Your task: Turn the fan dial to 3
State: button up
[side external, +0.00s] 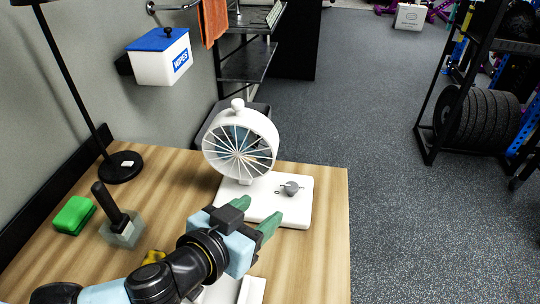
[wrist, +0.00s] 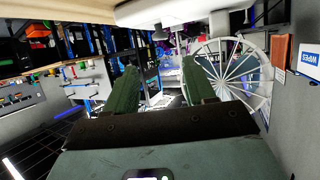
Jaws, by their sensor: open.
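The white fan (side external: 241,142) stands on a white base plate (side external: 265,213) on the wooden table. A grey dial (side external: 291,188) sits on the right part of the plate, with small marks near it that I cannot read. My gripper (side external: 256,215) is open and empty, just in front of the fan base, to the lower left of the dial. In the wrist view my gripper (wrist: 158,80) shows two green fingers apart with nothing between them. The fan (wrist: 232,70) is right of the fingers there, and the underside or edge of its pale base lies at the top.
A green sponge (side external: 73,214), a dark-handled tool in a grey block (side external: 122,230) and a black lamp (side external: 120,166) are at the table's left. A yellow object (side external: 153,257) lies beside my arm. A wipes box (side external: 161,57) hangs on the wall. The table's right strip is clear.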

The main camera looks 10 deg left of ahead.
aim_at(290, 187)
jog(key=x, duration=1.1)
jog(key=shift+w+f, duration=0.15)
jog(key=c, duration=1)
jog(key=shift+a+f+m+g+h, duration=0.1)
jog(key=shift+a+m+g+h, duration=0.15)
jog(key=shift+m+g+h, duration=0.85)
jog(key=shift+m, duration=0.3)
jog(key=shift+h, duration=0.4)
